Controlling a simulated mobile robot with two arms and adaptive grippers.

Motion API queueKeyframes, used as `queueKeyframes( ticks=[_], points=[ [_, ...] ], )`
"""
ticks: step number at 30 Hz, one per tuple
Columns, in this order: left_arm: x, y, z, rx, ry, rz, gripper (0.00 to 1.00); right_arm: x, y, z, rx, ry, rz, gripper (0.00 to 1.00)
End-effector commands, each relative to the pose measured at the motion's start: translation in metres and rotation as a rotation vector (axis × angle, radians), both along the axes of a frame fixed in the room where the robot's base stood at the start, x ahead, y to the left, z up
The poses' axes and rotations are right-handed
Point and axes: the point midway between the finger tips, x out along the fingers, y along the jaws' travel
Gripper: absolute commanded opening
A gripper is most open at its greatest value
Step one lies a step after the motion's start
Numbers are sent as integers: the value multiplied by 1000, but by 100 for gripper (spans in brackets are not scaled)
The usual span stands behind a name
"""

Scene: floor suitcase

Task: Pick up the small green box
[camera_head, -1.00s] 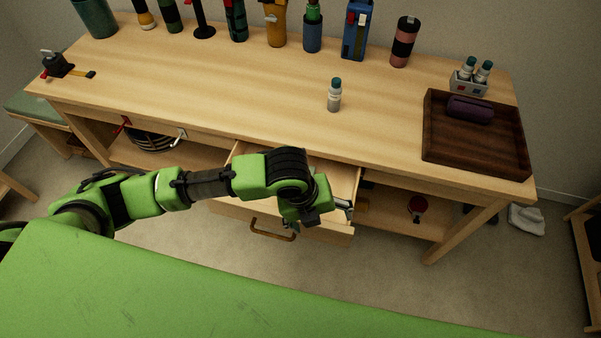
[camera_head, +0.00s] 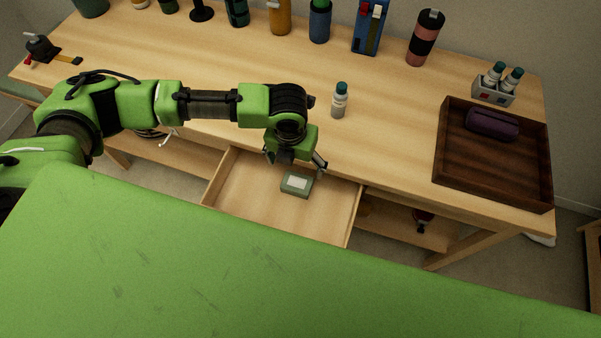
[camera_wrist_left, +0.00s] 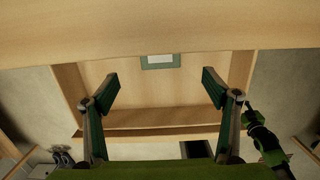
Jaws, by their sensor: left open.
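The small green box (camera_head: 297,184) has a pale label on top and lies in the open drawer (camera_head: 238,205), towards its back. It also shows in the left wrist view (camera_wrist_left: 161,61), at the far side of the drawer floor, partly cut off by the table edge above it. My left gripper (camera_head: 297,164) hangs above the drawer, close to the box in the head view. In the left wrist view its two fingers (camera_wrist_left: 159,88) are spread wide with nothing between them.
The wooden table (camera_head: 250,90) overhangs the drawer's back. A dark tray (camera_head: 490,180) holding a purple case (camera_head: 492,124) is at the right. Bottles and tools line the back. My green body covers the lower foreground.

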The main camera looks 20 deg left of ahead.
Motion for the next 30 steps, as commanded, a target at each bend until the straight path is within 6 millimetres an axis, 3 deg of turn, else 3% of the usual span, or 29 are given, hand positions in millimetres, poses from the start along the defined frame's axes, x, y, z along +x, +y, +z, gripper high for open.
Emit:
queueKeyframes(
  ticks=[6,11,17,22,30],
  points=[
    [4,0,-44,1,4,0,79,-26,1,-1,0,35,0,43],
    [7,-1,-68,1,2,1,79,-40,2,-1,1,54,-1,43],
    [9,0,-81,0,1,0,79,-29,3,0,3,39,0,43],
    [11,1,-104,2,3,2,79,-15,4,6,5,19,1,43],
    [14,0,-128,0,0,0,79,-17,4,6,4,21,1,43]
  ],
)
